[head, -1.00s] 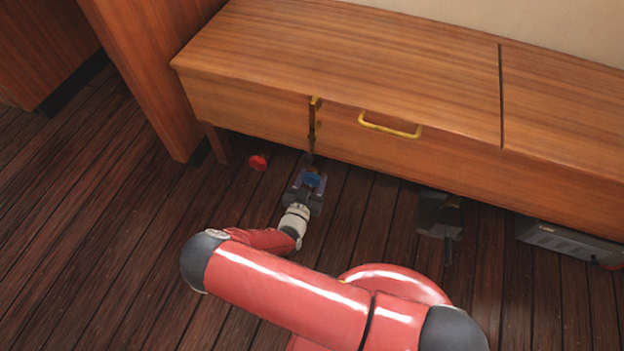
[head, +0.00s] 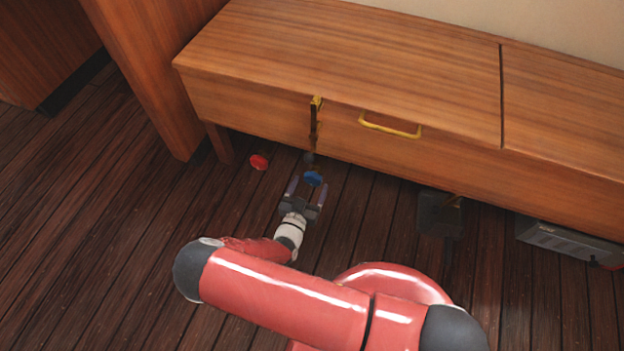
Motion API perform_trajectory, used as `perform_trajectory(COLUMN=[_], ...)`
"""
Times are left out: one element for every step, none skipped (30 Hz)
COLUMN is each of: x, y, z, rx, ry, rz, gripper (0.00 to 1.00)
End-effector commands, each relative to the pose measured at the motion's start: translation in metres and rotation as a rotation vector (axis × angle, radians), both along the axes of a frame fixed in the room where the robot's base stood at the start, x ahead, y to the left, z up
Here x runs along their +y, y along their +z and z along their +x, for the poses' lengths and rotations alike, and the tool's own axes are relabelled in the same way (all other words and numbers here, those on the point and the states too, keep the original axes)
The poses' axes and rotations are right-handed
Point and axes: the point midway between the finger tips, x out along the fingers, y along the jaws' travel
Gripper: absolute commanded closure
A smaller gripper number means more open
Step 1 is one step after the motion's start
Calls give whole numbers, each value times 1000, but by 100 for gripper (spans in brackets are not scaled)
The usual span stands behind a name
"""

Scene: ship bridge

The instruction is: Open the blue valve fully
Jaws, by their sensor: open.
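The blue valve (head: 313,179) is a small blue handwheel below the front of the wooden bench, low over the floor. My gripper (head: 307,187) is open, with its two fingers pointing toward the bench. The blue valve shows between the fingertips, nearer the right finger. I cannot tell whether either finger touches it. How far the valve is turned cannot be told from this view.
A red valve (head: 259,162) sits left of the blue one. The wooden bench (head: 340,60) with a yellow handle (head: 390,126) overhangs behind them. A dark pedal-like object (head: 439,215) and a grey box (head: 568,243) stand to the right. Floor at left is clear.

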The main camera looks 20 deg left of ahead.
Motion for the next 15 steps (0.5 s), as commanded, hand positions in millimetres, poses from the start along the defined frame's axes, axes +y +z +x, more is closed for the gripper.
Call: perform_trajectory(x=[2, 2, 2, 3, 3, 3, 3, 4, 4, 4, 4, 4, 4, 4, 4], y=[1, 1, 1, 1, 1, 0, 0, 0, 0, 0, 0, 0, 0, 0, 0], z=[-10, -15, -21, -25, -30, -34, -37, -39, -42, -43, -44, -45, -45, -45, -45], rx=[1, 2, 2, 1, 1, 1, 1, 1, 1, 1, 1, 0, 0, 0, 0], ry=[3, 2, 2, 3, 3, 2, 1, 1, 1, 1, 1, 1, 1, 1, 1], rz=[-1, -1, -1, -1, 0, 0, 0, 0, -1, -1, -1, -1, -1, -1, -1], gripper=[26, 26, 26, 26, 26, 26, 26, 26, 26, 26, 26, 26, 26, 26, 26])
